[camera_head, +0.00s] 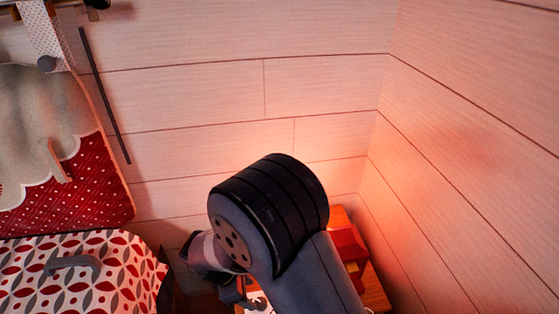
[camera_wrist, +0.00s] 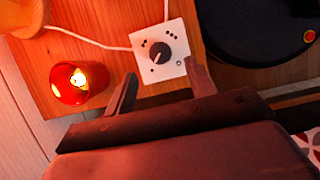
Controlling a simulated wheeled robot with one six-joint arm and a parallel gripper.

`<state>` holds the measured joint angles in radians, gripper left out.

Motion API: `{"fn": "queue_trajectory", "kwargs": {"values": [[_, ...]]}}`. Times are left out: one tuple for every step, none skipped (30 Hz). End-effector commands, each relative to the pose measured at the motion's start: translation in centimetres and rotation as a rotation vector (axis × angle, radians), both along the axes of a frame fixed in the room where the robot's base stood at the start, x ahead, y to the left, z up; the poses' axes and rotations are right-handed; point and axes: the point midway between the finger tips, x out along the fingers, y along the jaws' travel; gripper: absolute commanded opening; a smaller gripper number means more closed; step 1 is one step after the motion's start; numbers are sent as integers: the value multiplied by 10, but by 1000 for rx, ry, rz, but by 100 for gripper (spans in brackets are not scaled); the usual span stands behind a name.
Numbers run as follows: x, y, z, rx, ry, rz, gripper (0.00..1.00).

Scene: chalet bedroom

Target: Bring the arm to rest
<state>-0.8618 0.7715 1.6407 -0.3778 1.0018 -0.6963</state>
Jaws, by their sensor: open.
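My gripper (camera_wrist: 162,86) is open in the wrist view, its two dark fingers apart with nothing held between them. Just past the fingertips is a white square control plate (camera_wrist: 176,68) with a black knob, lying on a wooden top (camera_wrist: 100,32). I cannot tell whether a finger touches the plate. In the head view my arm is bent, with its large dark joint at the lower middle. The gripper end is low behind that joint and mostly hidden.
A red cup with a lit flame (camera_wrist: 69,94) stands left of the fingers, and a white cord (camera_wrist: 88,41) runs to the plate. In the head view a patterned bed (camera_head: 110,285) is at left, plank walls (camera_head: 200,95) behind, and a red object (camera_head: 347,246) on the wooden stand.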

Motion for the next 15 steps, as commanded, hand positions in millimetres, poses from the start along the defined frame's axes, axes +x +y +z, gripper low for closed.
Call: {"fn": "queue_trajectory", "kwargs": {"values": [[0,-5,-12,-4,4,-2,53],[1,-7,-18,-3,4,-3,53],[2,-10,-25,-3,3,-4,53],[2,-12,-30,-3,3,-2,53],[3,-14,-34,-3,3,-2,53],[3,-16,-40,-3,2,-1,53],[4,-17,-44,-1,2,-1,53],[4,-19,-48,-2,2,-1,53],[4,-21,-53,-2,2,-1,53],[5,-22,-55,-2,2,-1,53],[5,-23,-58,0,1,-2,53],[5,-25,-61,-1,1,-2,53],[6,-25,-62,-1,1,-2,53],[6,-25,-63,0,0,-8,53],[6,-25,-62,1,0,-26,53]]}}
